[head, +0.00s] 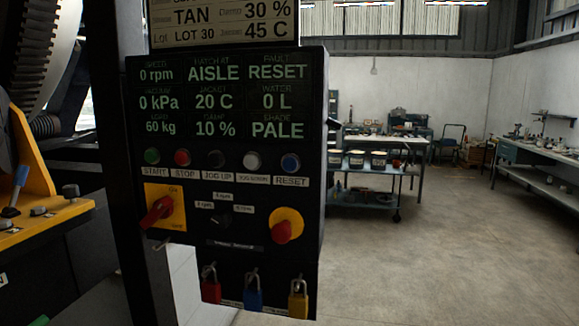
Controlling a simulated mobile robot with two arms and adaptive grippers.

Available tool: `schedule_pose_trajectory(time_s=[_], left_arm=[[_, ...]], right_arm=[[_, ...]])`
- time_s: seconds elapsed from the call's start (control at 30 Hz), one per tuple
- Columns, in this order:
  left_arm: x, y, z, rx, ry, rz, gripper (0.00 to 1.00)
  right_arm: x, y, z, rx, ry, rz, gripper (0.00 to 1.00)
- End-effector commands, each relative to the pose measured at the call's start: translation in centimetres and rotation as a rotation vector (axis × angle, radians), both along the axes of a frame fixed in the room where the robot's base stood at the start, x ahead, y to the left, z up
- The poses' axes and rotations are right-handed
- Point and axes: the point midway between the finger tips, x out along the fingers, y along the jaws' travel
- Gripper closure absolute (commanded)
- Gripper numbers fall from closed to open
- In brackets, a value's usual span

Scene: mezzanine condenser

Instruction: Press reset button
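The reset button (290,162) is a round blue push button at the right end of the button row on the black control panel (262,210), above a white label reading RESET. To its left in the row are a white button (252,161), a black one (216,159), a red one (182,157) and a green one (152,156). The display (228,98) above shows FAULT RESET, HATCH AT AISLE, 0 rpm and 0 kPa. Neither of my grippers shows in the head view, and nothing covers the blue button.
Below the buttons are a red rotary switch (157,211) on a yellow plate and a red knob (282,232) on a yellow disc. Red, blue and yellow padlocks hang underneath. A cart (366,198) with tubs stands behind to the right. The concrete floor (450,260) at right is clear.

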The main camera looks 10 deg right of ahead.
Motion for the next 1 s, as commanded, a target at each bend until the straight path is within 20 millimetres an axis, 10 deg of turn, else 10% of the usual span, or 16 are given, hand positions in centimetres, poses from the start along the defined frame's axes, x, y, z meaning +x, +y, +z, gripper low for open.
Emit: schedule_pose_trajectory(time_s=[0.57, 1.0], left_arm=[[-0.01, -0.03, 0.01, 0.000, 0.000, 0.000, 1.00], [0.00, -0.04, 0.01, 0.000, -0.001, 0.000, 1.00]], right_arm=[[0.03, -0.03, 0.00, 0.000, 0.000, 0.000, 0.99], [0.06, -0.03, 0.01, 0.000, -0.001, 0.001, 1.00]])
